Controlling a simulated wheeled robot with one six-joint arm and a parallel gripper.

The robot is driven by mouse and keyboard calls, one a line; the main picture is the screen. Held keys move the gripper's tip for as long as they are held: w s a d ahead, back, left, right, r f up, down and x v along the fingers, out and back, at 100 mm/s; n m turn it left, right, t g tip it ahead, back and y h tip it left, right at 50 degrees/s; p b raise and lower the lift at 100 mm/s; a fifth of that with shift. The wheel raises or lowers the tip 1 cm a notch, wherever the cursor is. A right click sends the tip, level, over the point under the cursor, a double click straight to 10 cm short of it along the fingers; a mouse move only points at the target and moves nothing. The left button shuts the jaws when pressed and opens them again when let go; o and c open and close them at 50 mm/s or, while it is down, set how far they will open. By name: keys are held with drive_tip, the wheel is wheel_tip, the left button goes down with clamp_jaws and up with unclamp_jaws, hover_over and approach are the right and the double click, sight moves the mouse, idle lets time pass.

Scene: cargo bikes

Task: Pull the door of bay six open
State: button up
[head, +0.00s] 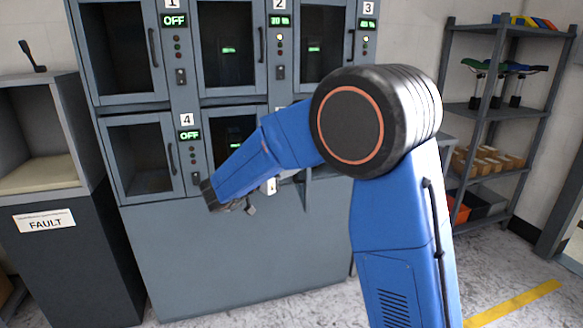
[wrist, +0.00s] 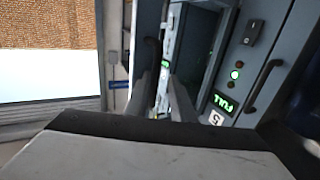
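The grey locker cabinet (head: 240,245) has numbered glass-door bays. In the head view, bay six at the lower right is mostly hidden behind my blue arm. My gripper (head: 235,205) is low in front of the cabinet, small and partly hidden by my wrist. In the wrist view, which is turned about upside down, the two dark fingers of my gripper (wrist: 165,85) stand apart with nothing seen between them. A dark handle (wrist: 151,50) shows just beyond the left finger; I cannot tell if they touch. I cannot tell whether door six is ajar.
The bay five label (wrist: 217,118) and FULL display (wrist: 224,103) are right of the fingers, with another dark handle (wrist: 264,85) beyond. A FAULT stand (head: 55,245) is at the left. A storage rack (head: 490,110) is at the right. Floor at front right is clear.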

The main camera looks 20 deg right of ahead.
drive_tip(key=shift+s+f, duration=0.15)
drive_tip(key=v, duration=1.7)
drive_tip(key=shift+a, duration=0.2)
